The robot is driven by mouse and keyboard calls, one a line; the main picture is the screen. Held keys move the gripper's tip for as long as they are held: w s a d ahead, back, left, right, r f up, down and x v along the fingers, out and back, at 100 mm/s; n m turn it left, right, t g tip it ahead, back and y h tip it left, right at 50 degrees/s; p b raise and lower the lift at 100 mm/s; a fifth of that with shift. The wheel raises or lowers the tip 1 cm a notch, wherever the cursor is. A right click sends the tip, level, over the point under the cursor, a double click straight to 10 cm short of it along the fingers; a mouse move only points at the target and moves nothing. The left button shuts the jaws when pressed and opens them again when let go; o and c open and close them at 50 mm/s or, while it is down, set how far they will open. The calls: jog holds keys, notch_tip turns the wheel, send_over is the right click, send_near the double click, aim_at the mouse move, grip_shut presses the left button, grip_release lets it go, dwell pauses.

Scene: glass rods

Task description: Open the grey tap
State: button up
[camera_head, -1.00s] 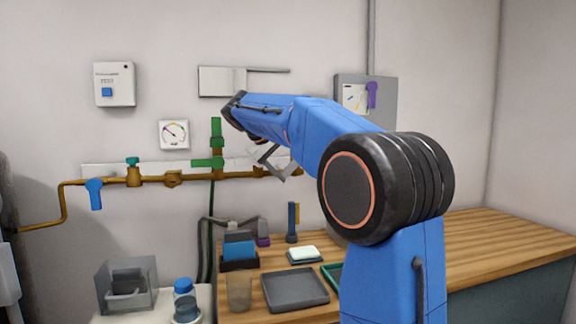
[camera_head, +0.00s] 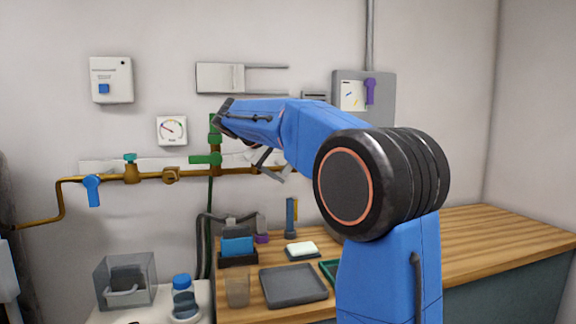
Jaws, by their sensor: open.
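I cannot make out a grey tap for certain; my arm covers part of the brass pipe (camera_head: 68,188) on the wall. The pipe carries a blue lever (camera_head: 92,190) pointing down, a teal knob (camera_head: 130,157), a green lever (camera_head: 206,159) lying level and another green handle above it, partly behind my arm. My gripper (camera_head: 270,165) shows only in part below my blue forearm, in front of the pipe's right end. Its grey fingers are apart and hold nothing visible. I cannot tell whether they touch anything.
A gauge (camera_head: 172,130) and a white switch box (camera_head: 111,80) are on the wall above the pipe. A wooden bench (camera_head: 470,243) below bears a grey tray (camera_head: 293,285), a cup (camera_head: 237,290) and a blue block. A clear bin (camera_head: 125,283) and a blue-capped bottle (camera_head: 183,298) stand left.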

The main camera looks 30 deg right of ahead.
jog(key=v, duration=1.7)
jog(key=shift+r, duration=0.15)
jog(key=shift+c, duration=0.7)
jog(key=c, duration=0.5)
jog(key=shift+d+r+y, duration=0.15)
jog(key=shift+d+y, duration=0.05)
jog(key=shift+y, duration=0.1)
jog(key=c, duration=0.5)
jog(key=shift+w+d+r+m+y, duration=0.1)
jog(key=shift+d+r+m+y, duration=0.1)
jog(key=shift+d+m+y, duration=0.2)
jog(key=shift+w+d+r+m+y, duration=0.15)
jog(key=shift+d+r+m+y, duration=0.15)
jog(key=shift+d+y, duration=0.2)
grip_shut()
jog(key=w+d+f+m+y, duration=0.1)
jog(key=w+d+f+y, duration=0.1)
jog(key=d+f, duration=0.6)
jog(key=shift+d+f+y, duration=0.25)
jog(key=shift+d+y, duration=0.05)
jog(key=shift+y, duration=0.6)
